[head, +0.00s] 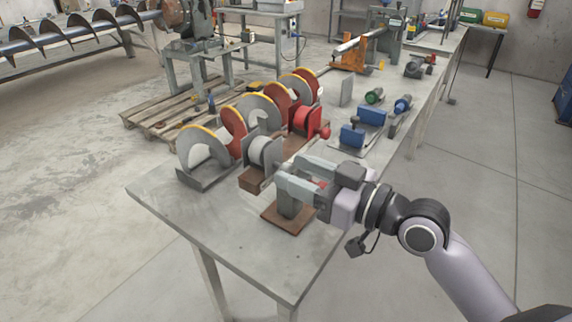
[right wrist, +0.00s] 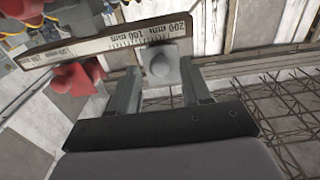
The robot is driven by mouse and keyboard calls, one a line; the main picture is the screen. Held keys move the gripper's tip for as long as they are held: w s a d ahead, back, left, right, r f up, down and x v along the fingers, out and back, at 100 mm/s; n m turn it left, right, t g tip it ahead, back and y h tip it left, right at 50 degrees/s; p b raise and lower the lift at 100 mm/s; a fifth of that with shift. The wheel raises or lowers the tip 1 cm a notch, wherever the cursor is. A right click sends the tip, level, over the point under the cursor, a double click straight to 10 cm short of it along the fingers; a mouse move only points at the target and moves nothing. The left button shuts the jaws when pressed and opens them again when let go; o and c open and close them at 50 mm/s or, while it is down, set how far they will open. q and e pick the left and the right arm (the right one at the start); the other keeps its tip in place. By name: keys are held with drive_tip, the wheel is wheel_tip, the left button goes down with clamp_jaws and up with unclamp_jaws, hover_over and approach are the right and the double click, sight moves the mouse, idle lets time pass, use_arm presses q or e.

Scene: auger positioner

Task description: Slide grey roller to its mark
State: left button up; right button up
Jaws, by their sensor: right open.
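The grey roller (head: 260,152) stands on its carriage at the near side of the auger (head: 234,125), left of the red roller (head: 302,118). My right gripper (head: 281,177) is open close in front of the grey roller. In the right wrist view, its fingers (right wrist: 163,82) lie either side of a round grey knob (right wrist: 163,65); I cannot tell whether they touch it. A scale strip (right wrist: 110,41) with millimetre numbers runs behind the knob. A red part (right wrist: 75,78) shows left of the fingers. The mark for the grey roller is not clear. My left gripper is out of view.
A brown plate with a grey upright block (head: 289,212) stands under my right gripper. Blue blocks (head: 362,127) and a green-ended motor (head: 374,96) stand farther along the table (head: 225,240). The table's near left corner is bare. A pallet (head: 165,112) lies behind.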

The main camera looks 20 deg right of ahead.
drive_tip(key=shift+x, duration=1.4)
drive_tip(key=shift+c, duration=0.3)
clamp_jaws()
drive_tip(key=shift+w+d+f, duration=0.15)
drive_tip(key=shift+w+d, duration=0.1)
drive_tip(key=shift+d, duration=0.15)
drive_tip(key=shift+w+d+b, duration=0.7)
drive_tip(key=shift+w+d, duration=0.1)
drive_tip(key=shift+d, duration=0.2)
drive_tip(key=shift+o, duration=0.3)
unclamp_jaws()
